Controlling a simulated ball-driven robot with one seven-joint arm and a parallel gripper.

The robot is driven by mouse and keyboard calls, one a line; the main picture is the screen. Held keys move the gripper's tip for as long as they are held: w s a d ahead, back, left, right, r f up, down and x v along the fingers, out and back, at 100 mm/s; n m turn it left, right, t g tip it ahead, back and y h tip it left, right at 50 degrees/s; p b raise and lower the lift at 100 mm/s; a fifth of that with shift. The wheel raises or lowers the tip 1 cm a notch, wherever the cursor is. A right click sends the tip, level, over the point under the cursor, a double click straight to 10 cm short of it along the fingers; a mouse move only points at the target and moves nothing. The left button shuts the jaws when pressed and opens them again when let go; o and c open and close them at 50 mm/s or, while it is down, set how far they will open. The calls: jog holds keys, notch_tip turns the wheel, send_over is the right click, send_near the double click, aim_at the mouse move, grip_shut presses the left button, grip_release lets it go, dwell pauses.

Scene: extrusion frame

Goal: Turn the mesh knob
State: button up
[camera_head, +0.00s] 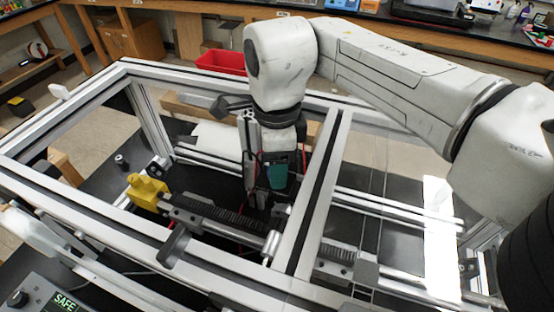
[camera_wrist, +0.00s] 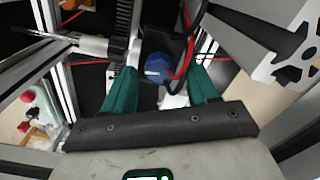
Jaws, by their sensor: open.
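A round blue knob-like part (camera_wrist: 158,67), which looks like the mesh knob, shows in the wrist view beside red cables. My gripper (camera_wrist: 163,76) has its two teal fingers apart, one on each side of this blue part. I cannot tell whether either finger touches it. In the head view my gripper (camera_head: 278,172) reaches down inside the extrusion frame (camera_head: 318,190), by the dark toothed rail. The blue part is not clearly visible there; my arm and the cables hide that spot.
A dark toothed rail (camera_head: 225,215) runs beside my gripper, with a yellow block (camera_head: 148,190) at its left. A frame bar (camera_wrist: 285,50) is close at right in the wrist view. A control box (camera_head: 50,300) reading SAFE stands at lower left. A red bin (camera_head: 220,62) is behind.

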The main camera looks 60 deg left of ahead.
notch_tip(320, 180, up, 11)
jog(key=b, duration=0.2)
dwell(0.3)
jog(key=shift+f, duration=0.15)
dwell(0.4)
